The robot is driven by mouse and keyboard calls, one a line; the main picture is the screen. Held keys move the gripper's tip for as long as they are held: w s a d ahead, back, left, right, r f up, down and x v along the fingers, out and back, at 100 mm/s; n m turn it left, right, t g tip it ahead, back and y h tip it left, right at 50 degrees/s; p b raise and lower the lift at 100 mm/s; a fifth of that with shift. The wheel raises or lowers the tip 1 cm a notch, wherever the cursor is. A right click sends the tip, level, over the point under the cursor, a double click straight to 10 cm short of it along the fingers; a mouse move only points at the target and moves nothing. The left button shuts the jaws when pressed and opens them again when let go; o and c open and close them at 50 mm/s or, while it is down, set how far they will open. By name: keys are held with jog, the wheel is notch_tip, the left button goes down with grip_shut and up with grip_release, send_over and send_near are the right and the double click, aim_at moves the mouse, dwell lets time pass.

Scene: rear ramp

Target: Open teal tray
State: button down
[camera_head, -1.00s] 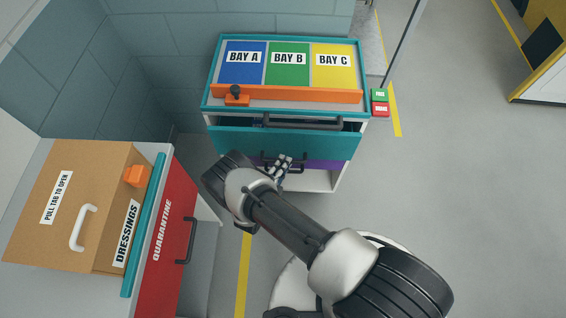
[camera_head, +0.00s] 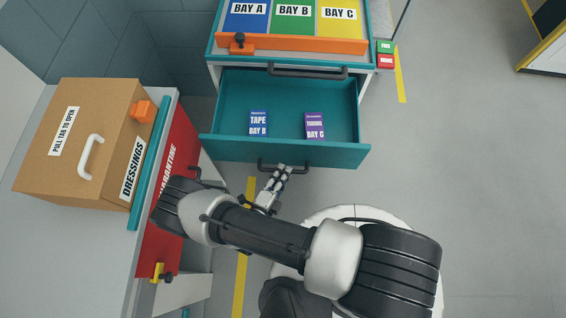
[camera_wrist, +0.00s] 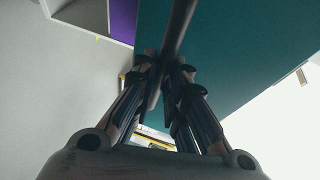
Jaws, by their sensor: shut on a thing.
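The teal tray (camera_head: 230,104) is a drawer pulled well out of the cabinet in the head view. A blue box marked TAPE BAY B (camera_head: 258,123) and a purple box marked BAY C (camera_head: 314,125) stand inside it, apart from each other. My gripper (camera_head: 285,170) is at the dark bar handle (camera_head: 268,163) on the tray's front. In the wrist view my gripper's fingers (camera_wrist: 162,72) are closed around the handle (camera_wrist: 181,22), with the teal front (camera_wrist: 235,55) behind. The fingertips are partly dark in that view.
A cabinet top holds blue, green and yellow bays behind an orange bar (camera_head: 300,43). On the left, a cardboard DRESSINGS box (camera_head: 80,150) sits above a red QUARANTINE drawer (camera_head: 180,155), close to my arm. Open grey floor (camera_head: 470,190) lies to the right.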

jog(key=shift+s+a, duration=0.1)
jog(key=shift+s, duration=0.4)
jog(key=c, duration=1.6)
grip_release()
jog(key=v, duration=1.2)
